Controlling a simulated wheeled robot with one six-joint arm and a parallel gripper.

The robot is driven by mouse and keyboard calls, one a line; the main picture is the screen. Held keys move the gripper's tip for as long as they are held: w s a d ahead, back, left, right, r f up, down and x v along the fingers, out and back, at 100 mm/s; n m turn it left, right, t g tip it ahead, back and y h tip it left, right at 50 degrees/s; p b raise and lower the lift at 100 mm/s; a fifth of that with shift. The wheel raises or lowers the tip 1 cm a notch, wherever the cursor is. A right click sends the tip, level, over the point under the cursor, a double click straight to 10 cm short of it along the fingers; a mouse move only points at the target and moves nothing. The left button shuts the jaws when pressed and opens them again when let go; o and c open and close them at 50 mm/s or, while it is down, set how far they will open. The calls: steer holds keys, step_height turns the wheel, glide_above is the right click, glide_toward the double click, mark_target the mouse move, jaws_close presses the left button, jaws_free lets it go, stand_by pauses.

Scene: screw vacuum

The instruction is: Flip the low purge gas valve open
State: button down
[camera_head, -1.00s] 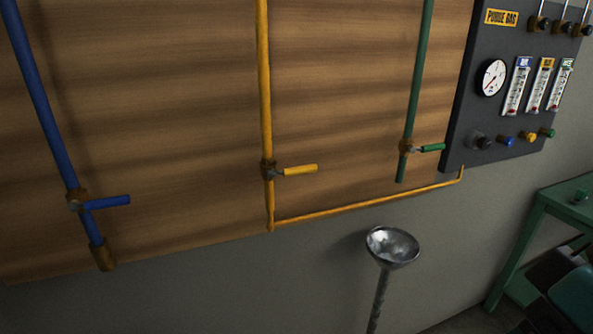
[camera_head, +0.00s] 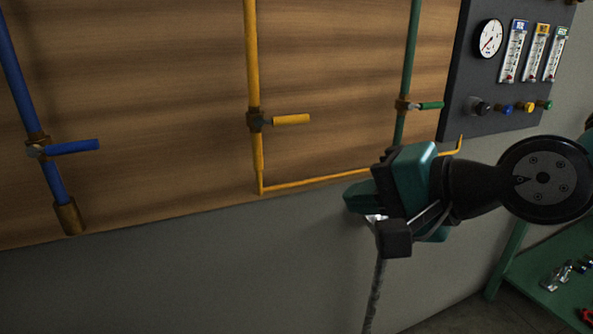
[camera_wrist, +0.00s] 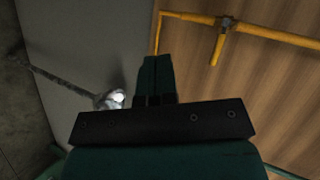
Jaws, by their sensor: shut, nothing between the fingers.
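A yellow valve with a lever handle (camera_head: 291,119) sits on the vertical yellow pipe (camera_head: 252,55) on the wooden board. Its handle points right, across the pipe. The yellow valve also shows in the wrist view (camera_wrist: 219,45), at upper right. A blue valve handle (camera_head: 74,147) and a green valve handle (camera_head: 430,105) also stand across their pipes. No label naming the low purge gas valve is readable. My gripper (camera_head: 352,196) is shut and empty, below and right of the yellow valve, apart from it. Its fingers show in the wrist view (camera_wrist: 156,78).
A thin yellow pipe (camera_head: 310,180) runs along the board's lower edge toward the dark gauge panel (camera_head: 462,75). A metal funnel stand (camera_head: 376,285) is partly hidden behind my gripper. A green table (camera_head: 530,262) stands at lower right. The wall below the board is clear at left.

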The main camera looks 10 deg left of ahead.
mark_target(284, 120)
steer(key=w+a+f+m+t+y+b, duration=0.1)
steer(key=w+a+f+m+t+b, duration=0.2)
steer(key=m+t+b, duration=0.4)
steer(key=w+a+f+m+t+y+b, duration=0.1)
steer(key=w+a+f+m+t+b, duration=0.2)
steer(key=m, duration=1.5)
step_height(284, 120, down, 2)
steer(key=w+t+b, duration=0.1)
steer(key=t+b, duration=0.3)
steer(key=shift+w+a+f, duration=0.2)
steer(key=shift+w+a, duration=0.05)
steer(key=shift+w, duration=0.15)
steer(key=shift+r, duration=0.1)
steer(key=w+a+r+p, duration=0.5)
steer(key=w+r+p, duration=0.2)
steer(key=p, duration=1.3)
step_height(284, 120, up, 2)
steer(key=shift+w+r+p, duration=0.2)
steer(key=shift+w+p, duration=0.05)
steer(key=shift+p, duration=0.05)
steer(key=shift+a+f+y+b, duration=0.1)
steer(key=shift+a+y+b, duration=0.05)
steer(key=shift+y+b, duration=0.35)
